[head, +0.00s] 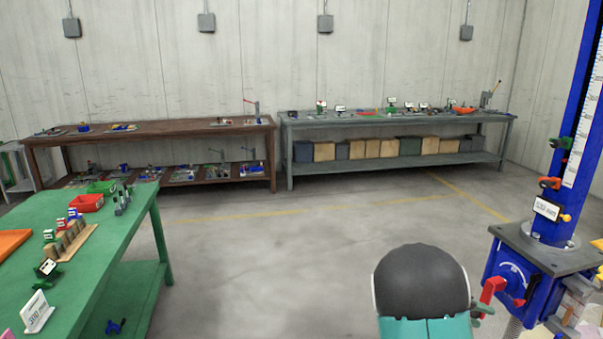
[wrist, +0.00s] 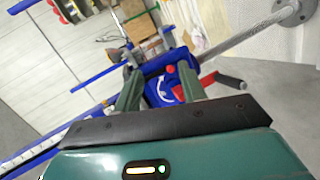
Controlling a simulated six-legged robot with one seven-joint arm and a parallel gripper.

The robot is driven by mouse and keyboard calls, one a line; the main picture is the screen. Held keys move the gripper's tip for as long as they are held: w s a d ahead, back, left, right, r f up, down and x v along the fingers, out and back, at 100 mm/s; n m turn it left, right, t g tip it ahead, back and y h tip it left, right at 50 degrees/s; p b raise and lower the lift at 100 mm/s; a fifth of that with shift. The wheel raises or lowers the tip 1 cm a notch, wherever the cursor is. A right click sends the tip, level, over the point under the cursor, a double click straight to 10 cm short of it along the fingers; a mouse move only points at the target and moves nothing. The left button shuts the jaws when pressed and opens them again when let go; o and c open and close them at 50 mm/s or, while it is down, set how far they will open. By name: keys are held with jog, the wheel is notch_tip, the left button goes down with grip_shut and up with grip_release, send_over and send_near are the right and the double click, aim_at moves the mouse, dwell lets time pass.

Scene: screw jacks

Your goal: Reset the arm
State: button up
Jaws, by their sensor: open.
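My arm (head: 422,285) rises at the bottom of the head view, with a dark rounded cap and teal body. In the wrist view my gripper (wrist: 157,72) is open, its two green fingers apart. A blue screw jack housing (wrist: 172,88) with a white curved arrow and a red knob shows beyond and between the fingers. I cannot tell whether they touch it.
A tall blue column (head: 575,130) with a scale rises above the jack. A green table (head: 105,245) with small parts stands at left. A brown bench (head: 150,135) and a grey bench (head: 395,122) line the back wall. The middle floor (head: 300,240) is clear.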

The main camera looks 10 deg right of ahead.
jog(key=s+a+r+n+t+y, duration=0.1)
jog(key=s+a+r+t+y, duration=0.1)
jog(key=s+a+r+y, duration=0.2)
jog(key=s+a+r+n+t+y, duration=0.1)
jog(key=s+a+r+y, duration=0.4)
jog(key=s+a, duration=0.5)
jog(key=s+a+r+n+t+y, duration=0.1)
jog(key=s+a+r+t+y, duration=0.3)
jog(key=a, duration=1.6)
jog(key=s+r, duration=0.2)
jog(key=s, duration=0.1)
jog(key=shift+s+a, duration=0.3)
jog(key=shift+s, duration=0.1)
